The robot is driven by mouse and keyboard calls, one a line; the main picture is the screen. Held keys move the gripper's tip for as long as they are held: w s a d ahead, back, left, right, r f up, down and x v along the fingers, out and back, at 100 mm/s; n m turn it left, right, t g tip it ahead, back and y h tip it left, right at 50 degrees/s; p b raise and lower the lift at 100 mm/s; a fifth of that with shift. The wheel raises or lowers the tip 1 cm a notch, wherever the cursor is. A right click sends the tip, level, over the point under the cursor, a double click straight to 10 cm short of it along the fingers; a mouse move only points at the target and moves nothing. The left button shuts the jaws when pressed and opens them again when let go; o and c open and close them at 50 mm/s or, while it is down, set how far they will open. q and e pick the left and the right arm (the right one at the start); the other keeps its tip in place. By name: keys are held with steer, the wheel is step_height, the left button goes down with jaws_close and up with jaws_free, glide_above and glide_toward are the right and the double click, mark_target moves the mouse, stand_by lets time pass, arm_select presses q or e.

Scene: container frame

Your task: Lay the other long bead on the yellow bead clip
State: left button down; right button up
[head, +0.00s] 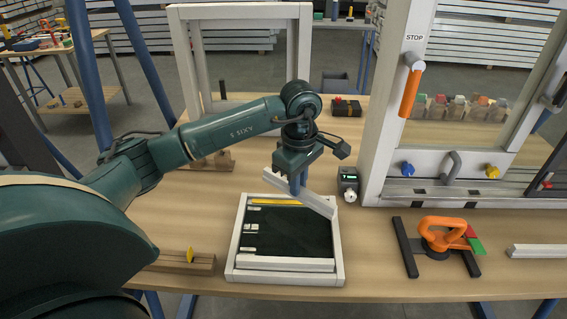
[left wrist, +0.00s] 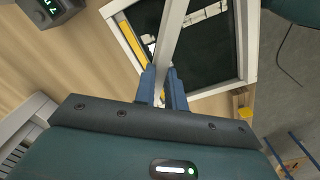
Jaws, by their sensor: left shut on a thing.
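My left gripper (head: 298,188) is shut on a long white bead (head: 318,204) and holds it slanted over the white frame (head: 234,246). In the left wrist view the blue fingers (left wrist: 163,78) grip the bead (left wrist: 172,30), which crosses the dark pane. A long yellow strip (head: 272,202), which may be the bead clip, runs along the frame's far side; it also shows in the left wrist view (left wrist: 133,42). Another white bead (head: 285,264) lies along the near side. A small yellow piece (head: 190,254) stands on a wooden block left of the frame. My right gripper is not seen.
A small device with a green display (head: 348,178) stands right of the held bead. An orange-handled tool (head: 443,233) lies right of the frame. A large white door frame (head: 385,110) rises behind it. Bare table separates the frame and tool.

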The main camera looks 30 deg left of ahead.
arm_select(q)
steer(key=a+n, duration=0.1)
steer(key=n, duration=0.1)
steer(key=w+a+n, duration=0.1)
steer(key=n, duration=0.2)
steer(key=w+a+n, duration=0.1)
steer(key=n, duration=0.1)
steer(key=shift+a+f+n, duration=0.1)
steer(key=shift+a+n, duration=0.2)
steer(key=shift+a, duration=0.1)
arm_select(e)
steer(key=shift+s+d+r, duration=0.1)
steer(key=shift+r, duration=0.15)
